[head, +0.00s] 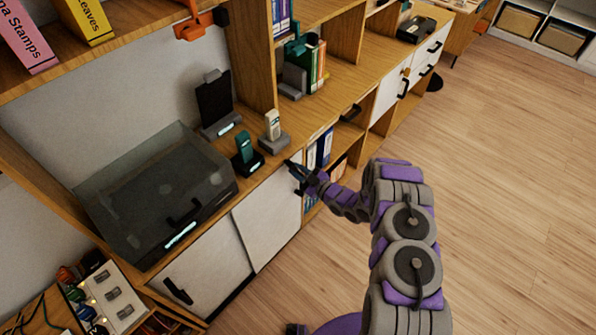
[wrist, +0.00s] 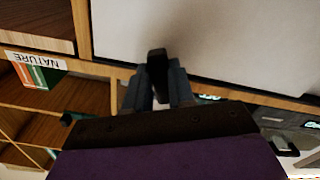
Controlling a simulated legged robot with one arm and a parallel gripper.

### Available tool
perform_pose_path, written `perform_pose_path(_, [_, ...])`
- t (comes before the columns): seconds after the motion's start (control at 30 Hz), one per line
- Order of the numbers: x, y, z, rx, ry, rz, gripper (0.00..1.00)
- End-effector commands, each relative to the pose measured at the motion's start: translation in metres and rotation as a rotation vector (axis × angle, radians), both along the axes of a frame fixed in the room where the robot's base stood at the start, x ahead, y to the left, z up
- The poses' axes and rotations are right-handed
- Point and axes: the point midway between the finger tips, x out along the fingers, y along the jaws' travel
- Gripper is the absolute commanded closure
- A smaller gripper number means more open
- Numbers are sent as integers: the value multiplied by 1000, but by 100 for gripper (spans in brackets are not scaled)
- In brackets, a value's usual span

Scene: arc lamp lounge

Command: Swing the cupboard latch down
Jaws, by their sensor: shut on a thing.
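The cupboard's white door (head: 267,218) is shut, below the wooden top; in the wrist view the white door panel (wrist: 215,35) fills the upper part. A dark latch (wrist: 157,62) lies at the door's edge and overlaps the white panel. My gripper (wrist: 158,92) has its two grey-blue fingers closed on this latch, one on each side. In the head view my gripper (head: 297,170) is at the upper right corner of the door, just below the cupboard top. There the fingers hide the latch, and its exact angle is hard to tell.
A glass-lidded case (head: 155,195), a teal handset (head: 245,150) and a white handset (head: 272,128) stand on the cupboard top. A left door with a black handle (head: 178,292) and open shelves with binders (head: 319,150) flank the door. The wooden floor (head: 510,190) is clear.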

Motion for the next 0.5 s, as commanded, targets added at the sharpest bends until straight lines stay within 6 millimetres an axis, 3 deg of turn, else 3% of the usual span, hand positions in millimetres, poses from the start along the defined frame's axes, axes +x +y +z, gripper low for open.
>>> perform_pose_path(0.27, [-2,1,0,24,33,0,100])
perform_pose_path(0.5, [-9,5,-2,173,227,0,100])
